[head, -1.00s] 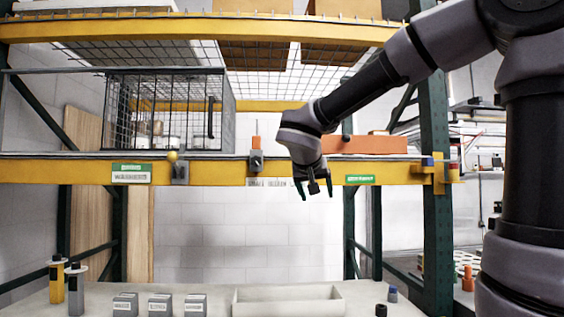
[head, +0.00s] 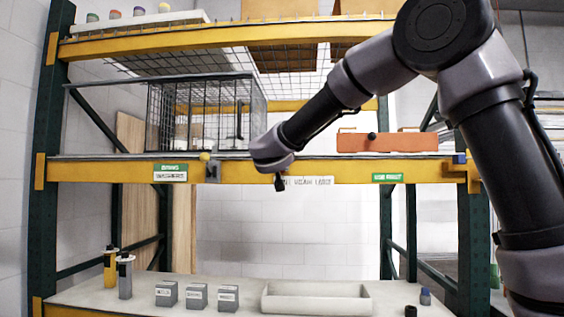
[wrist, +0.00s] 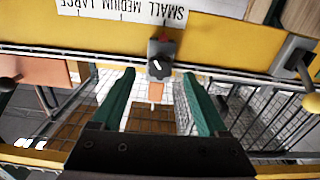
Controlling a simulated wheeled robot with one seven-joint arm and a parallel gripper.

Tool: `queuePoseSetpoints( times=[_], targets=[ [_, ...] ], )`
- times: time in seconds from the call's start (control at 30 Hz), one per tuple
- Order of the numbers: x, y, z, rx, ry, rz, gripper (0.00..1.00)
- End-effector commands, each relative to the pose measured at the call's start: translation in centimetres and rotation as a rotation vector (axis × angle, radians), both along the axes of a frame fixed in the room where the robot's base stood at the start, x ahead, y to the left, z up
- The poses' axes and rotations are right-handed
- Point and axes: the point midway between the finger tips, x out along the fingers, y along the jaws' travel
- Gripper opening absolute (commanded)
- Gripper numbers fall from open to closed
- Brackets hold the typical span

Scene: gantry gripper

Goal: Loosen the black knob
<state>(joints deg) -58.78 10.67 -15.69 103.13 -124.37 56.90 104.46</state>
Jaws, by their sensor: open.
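A black knob (wrist: 158,66) with a white line sits on a small grey bracket on the yellow shelf beam, with an orange strip beside it in the wrist view. My gripper (wrist: 156,72) is open, its two green fingers pointing at the beam, one on either side of the knob. Nothing is held, and I cannot tell how far the fingertips are from the knob. In the head view my gripper (head: 280,184) is in front of the beam and hides the knob and bracket.
A bracket with a yellow ball knob (head: 205,156) is to the left on the beam (head: 340,169). An orange box (head: 380,141) with a dark ball and a wire cage (head: 205,115) stand on the shelf. Grey blocks and a tray (head: 315,298) are below.

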Motion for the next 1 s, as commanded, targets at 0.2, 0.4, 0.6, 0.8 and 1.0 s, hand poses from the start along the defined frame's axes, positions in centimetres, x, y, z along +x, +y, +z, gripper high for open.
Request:
queuePoseSetpoints(
  times=[0.2, 0.4, 0.6, 0.8, 1.0],
  targets=[
    [2.7, -0.1, 0.0, -0.001, 0.001, -0.001, 0.77],
    [3.2, -0.2, 0.0, 0.002, 0.001, -0.001, 0.77],
    [3.2, -0.2, 0.0, 0.001, 0.001, -0.001, 0.65],
    [3.2, -0.2, 0.0, 0.001, 0.001, -0.001, 0.0],
    [3.2, -0.2, 0.0, -0.011, 0.001, -0.001, 0.0]
  ],
)
